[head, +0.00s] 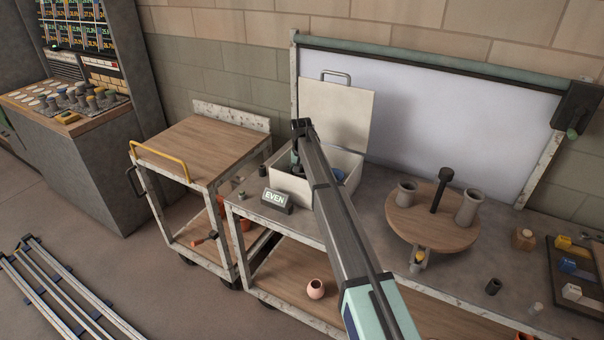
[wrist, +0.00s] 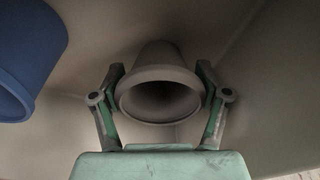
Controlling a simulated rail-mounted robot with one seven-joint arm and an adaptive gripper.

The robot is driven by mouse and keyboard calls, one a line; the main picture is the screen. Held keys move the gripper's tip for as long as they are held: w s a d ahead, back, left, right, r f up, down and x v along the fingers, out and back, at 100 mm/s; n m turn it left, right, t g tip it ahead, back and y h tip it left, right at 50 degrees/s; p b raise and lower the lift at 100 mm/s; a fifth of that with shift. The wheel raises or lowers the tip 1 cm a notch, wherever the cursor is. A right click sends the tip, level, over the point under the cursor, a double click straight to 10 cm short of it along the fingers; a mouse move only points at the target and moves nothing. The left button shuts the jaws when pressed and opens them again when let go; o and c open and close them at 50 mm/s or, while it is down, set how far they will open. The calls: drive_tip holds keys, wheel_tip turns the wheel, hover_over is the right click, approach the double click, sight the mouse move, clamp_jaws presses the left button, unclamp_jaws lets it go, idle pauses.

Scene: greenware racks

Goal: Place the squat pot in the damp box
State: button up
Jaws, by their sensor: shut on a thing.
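The squat pot (wrist: 160,78) is grey-brown and sits between my gripper's fingers in the wrist view, its open mouth facing the camera. My gripper (wrist: 160,92) is shut on it, one finger on each side. The damp box (head: 288,187) is a cream box on the bench, with its lid (head: 335,112) standing open at the back. My arm reaches into it in the head view and hides much of its inside and the pot. Pale walls surround the pot in the wrist view. I cannot tell whether the pot touches the box floor.
A blue vessel (wrist: 22,62) is left of the pot inside the box. An EVEN sign (head: 276,198) stands before the box. Right of it is a round wooden board (head: 430,232) with two grey pots and a dark post. A wooden-topped cart (head: 200,148) stands left.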

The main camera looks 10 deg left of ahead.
sight(302, 170)
drive_tip(key=o, duration=1.2)
drive_tip(key=shift+f, duration=0.1)
drive_tip(key=shift+o, duration=0.2)
drive_tip(key=r, duration=0.4)
drive_tip(key=s+r+b, duration=0.1)
drive_tip(key=r, duration=0.3)
drive_tip(key=r+b, duration=0.1)
drive_tip(key=r, duration=0.3)
drive_tip(key=shift+s+r, duration=0.1)
drive_tip(key=shift+s, duration=0.15)
